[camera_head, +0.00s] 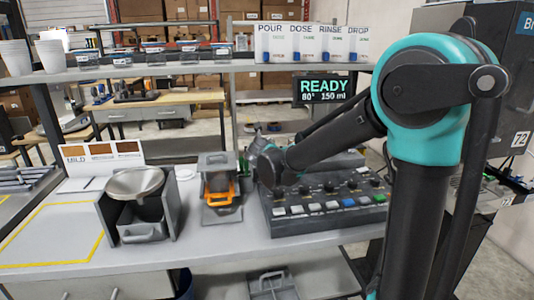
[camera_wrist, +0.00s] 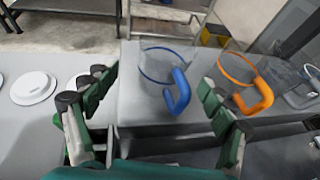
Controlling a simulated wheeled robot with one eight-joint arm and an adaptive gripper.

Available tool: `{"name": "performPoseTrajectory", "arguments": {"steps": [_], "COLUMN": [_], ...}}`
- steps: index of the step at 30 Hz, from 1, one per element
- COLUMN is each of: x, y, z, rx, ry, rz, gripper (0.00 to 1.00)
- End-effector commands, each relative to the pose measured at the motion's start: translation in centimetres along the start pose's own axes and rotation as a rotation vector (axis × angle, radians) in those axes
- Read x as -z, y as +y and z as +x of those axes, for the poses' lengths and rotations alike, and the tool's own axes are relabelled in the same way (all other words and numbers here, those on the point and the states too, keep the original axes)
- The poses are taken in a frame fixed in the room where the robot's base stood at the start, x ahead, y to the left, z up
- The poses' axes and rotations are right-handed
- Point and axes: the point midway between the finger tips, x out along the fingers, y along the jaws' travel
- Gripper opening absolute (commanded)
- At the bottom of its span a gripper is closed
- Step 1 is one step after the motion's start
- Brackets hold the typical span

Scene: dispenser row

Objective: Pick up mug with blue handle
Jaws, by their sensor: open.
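The mug with the blue handle (camera_wrist: 178,96) shows in the wrist view. It looks like clear glass with a blue rim and stands on a grey surface. Its handle points toward my gripper (camera_wrist: 154,84). My gripper is open, with green fingers on either side of the view; the blue handle lies between and beyond them, with nothing held. A similar mug with an orange handle (camera_wrist: 257,95) stands just to the right, beyond the right finger. In the head view I cannot make out the blue handle; my arm reaches over the counter there.
A grey control panel (camera_head: 325,208) with buttons sits on the counter under my arm. An orange-handled item (camera_head: 221,197) and a hopper with a round pan (camera_head: 135,183) stand to its left. White round discs (camera_wrist: 32,88) lie left in the wrist view. A shelf (camera_head: 200,69) crosses above.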

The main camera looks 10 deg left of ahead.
Motion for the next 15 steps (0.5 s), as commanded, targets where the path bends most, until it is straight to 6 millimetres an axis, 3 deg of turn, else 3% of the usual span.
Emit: {"name": "performPoseTrajectory", "arguments": {"steps": [10,15], "x": [0.1,0.1], "y": [-0.5,-0.4], "z": [4.1,5.2], "rx": [0.002,0.000], "ry": [0.000,0.000], "rz": [0.001,0.001], "gripper": [0.83,0.83]}}
